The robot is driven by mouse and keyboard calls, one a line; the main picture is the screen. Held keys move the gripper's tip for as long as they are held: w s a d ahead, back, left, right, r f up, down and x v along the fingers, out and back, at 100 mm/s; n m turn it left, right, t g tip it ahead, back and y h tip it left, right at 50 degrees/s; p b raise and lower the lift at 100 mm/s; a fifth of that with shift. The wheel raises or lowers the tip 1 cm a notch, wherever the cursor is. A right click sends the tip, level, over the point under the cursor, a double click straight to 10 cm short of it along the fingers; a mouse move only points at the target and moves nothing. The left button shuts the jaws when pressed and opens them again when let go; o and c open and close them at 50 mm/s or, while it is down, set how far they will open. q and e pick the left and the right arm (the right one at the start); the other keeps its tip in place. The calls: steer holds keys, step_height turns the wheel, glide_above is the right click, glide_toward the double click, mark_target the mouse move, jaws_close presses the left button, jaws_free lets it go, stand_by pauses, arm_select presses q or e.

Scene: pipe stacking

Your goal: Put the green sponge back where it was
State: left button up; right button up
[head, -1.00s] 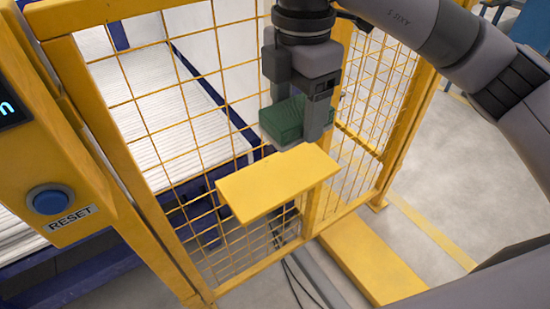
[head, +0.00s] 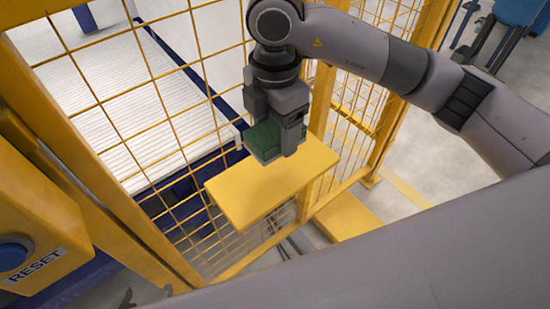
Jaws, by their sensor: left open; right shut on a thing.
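The green sponge (head: 263,139) is a dark green block held between the fingers of my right gripper (head: 273,146). The gripper points down and is shut on the sponge. In the head view the sponge overlaps the back left part of the yellow shelf (head: 270,195), a flat plate fixed to the mesh fence. The sponge appears over the plate; whether its underside touches it I cannot tell. The front part of the shelf is bare. My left gripper is not in view.
A yellow mesh fence (head: 164,135) stands behind the shelf, with a white roller conveyor (head: 110,95) beyond it. A yellow box with a blue RESET button (head: 12,255) is at the lower left. A grey arm link of mine crosses the bottom right.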

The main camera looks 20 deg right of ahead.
mark_target(275, 129)
step_height(275, 129, down, 9)
steer(key=shift+r, duration=0.1)
steer(key=o, duration=0.9)
steer(key=shift+o, duration=0.2)
steer(key=shift+r, duration=0.1)
step_height(275, 129, up, 12)
steer(key=shift+w+f, duration=0.1)
stand_by(0.3)
